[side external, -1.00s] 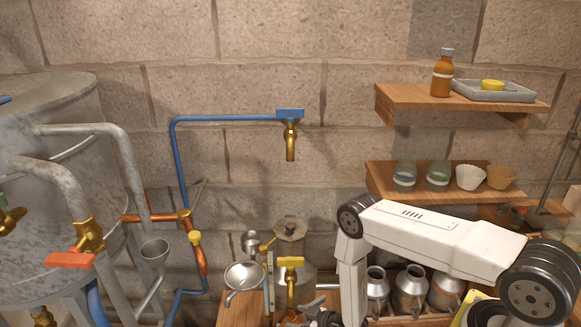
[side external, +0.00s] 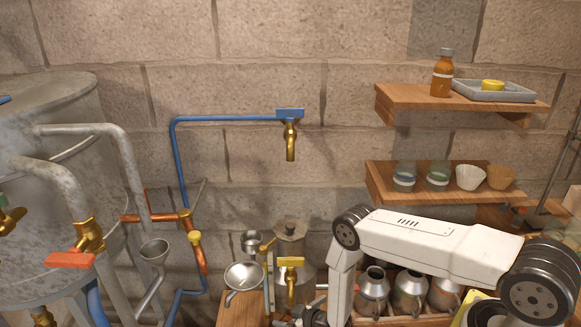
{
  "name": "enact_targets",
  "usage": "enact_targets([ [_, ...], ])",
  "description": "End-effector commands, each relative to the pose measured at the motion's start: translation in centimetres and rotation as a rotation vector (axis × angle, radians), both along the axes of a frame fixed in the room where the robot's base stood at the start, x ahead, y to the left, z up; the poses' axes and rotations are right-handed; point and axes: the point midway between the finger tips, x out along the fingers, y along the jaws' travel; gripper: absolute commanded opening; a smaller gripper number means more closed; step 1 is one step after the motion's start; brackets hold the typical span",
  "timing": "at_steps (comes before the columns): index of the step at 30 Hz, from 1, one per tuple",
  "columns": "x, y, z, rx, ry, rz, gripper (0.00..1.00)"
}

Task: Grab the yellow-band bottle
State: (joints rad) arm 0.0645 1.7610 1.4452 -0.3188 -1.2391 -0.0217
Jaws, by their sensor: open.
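No bottle with a clearly yellow band shows. An amber bottle (side external: 442,76) with a grey cap and a pale band stands upright on the top shelf. On the lower shelf stand a glass jar with a blue band (side external: 404,178) and one with a green band (side external: 438,178). My gripper (side external: 308,316) shows only in part at the bottom edge, left of my forearm. It is open, far below and left of the amber bottle; its fingertips are not clear.
A grey tray (side external: 521,95) with a yellow round thing (side external: 492,85) lies beside the amber bottle. Metal cans (side external: 410,289) stand behind my arm. A brass tap (side external: 291,281) and a strainer (side external: 244,276) are close to my gripper. A blue pipe (side external: 225,119) runs along the wall.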

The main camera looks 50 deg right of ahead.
Motion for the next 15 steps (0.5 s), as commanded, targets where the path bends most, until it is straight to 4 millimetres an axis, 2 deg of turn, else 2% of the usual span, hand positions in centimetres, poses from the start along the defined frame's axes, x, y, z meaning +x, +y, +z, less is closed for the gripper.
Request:
enact_targets([
  [4, -0.01, 0.0, 0.01, 0.0, 0.0, 0.0, 0.86],
  [12, -0.03, -0.01, -0.01, 0.0, 0.001, 0.0, 0.0],
  [15, -0.1, -0.02, -0.09, -0.001, 0.004, 0.0, 0.0],
])
